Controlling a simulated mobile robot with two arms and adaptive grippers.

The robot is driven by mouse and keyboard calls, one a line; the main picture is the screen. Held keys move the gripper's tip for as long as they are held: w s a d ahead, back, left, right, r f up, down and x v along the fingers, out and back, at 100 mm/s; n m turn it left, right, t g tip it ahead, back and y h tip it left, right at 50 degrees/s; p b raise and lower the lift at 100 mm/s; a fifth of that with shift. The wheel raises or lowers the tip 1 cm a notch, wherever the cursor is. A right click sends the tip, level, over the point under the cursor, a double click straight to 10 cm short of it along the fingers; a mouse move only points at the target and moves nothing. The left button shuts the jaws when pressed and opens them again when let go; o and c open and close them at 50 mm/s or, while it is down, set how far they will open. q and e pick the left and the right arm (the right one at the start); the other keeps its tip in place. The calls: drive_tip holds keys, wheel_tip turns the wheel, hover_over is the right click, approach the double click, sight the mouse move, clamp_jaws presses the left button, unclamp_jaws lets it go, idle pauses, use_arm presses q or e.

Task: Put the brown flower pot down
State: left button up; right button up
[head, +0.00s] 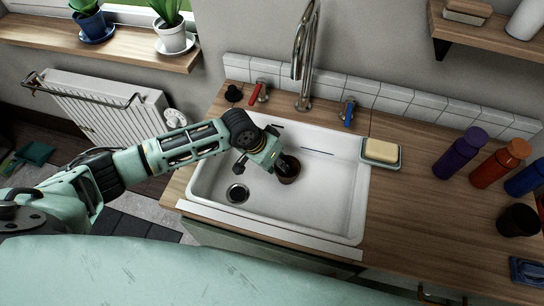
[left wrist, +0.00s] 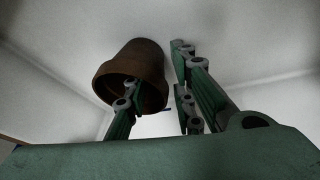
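The brown flower pot (head: 288,172) is inside the white sink basin (head: 318,195), right of the drain, mouth up. It looks to stand on the basin floor, though contact under it is hidden. My left gripper (head: 279,164) is over the pot from the upper left. In the left wrist view, one finger of the gripper (left wrist: 156,66) reaches into the mouth of the pot (left wrist: 140,60). The other finger is outside its right wall. The fingers are spread with a gap between them and do not look clamped on the wall. My right gripper is not in view.
A tall faucet (head: 303,60) stands behind the basin, with a red-handled tap (head: 258,92) and a blue-handled tap (head: 348,112). A soap dish (head: 381,154) sits at the right rim. Several bottles and a dark cup (head: 517,220) stand farther right. The basin's right half is clear.

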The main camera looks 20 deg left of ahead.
use_arm(q)
drive_tip(key=v, duration=1.1)
drive_tip(key=shift+r, duration=0.2)
drive_tip(key=shift+a, duration=0.1)
